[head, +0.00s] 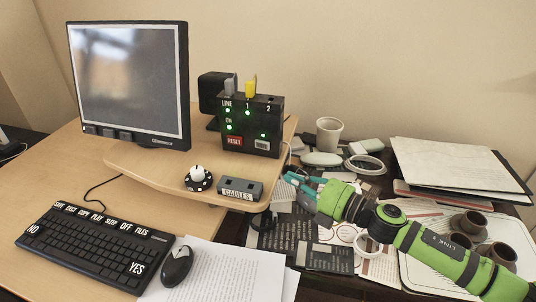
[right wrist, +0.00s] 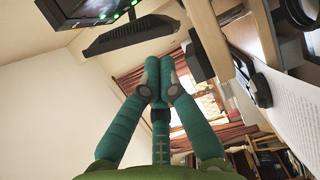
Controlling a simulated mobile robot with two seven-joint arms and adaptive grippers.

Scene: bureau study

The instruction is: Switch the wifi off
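A black box (head: 249,125) with green lights, labelled LINE, ON, 1 and 2, stands on the raised shelf right of the monitor. It has a red RESET button (head: 234,141) and a grey button (head: 261,144) on its face. A grey plug (head: 229,87) and a yellow plug (head: 251,86) stick up from its top. No label reading wifi is legible. Part of the lit box (right wrist: 92,10) shows in the right wrist view. My right gripper (head: 292,181) is right of and below the box, apart from it, with nothing visible between its teal fingers. My left gripper is out of view.
A grey CABLES box (head: 240,188) and a round black-and-white knob (head: 198,179) sit at the shelf's front edge. The monitor (head: 127,85), keyboard (head: 95,247) and mouse (head: 176,266) are left. Papers, a white cup (head: 329,133) and brown cups (head: 470,224) clutter the right.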

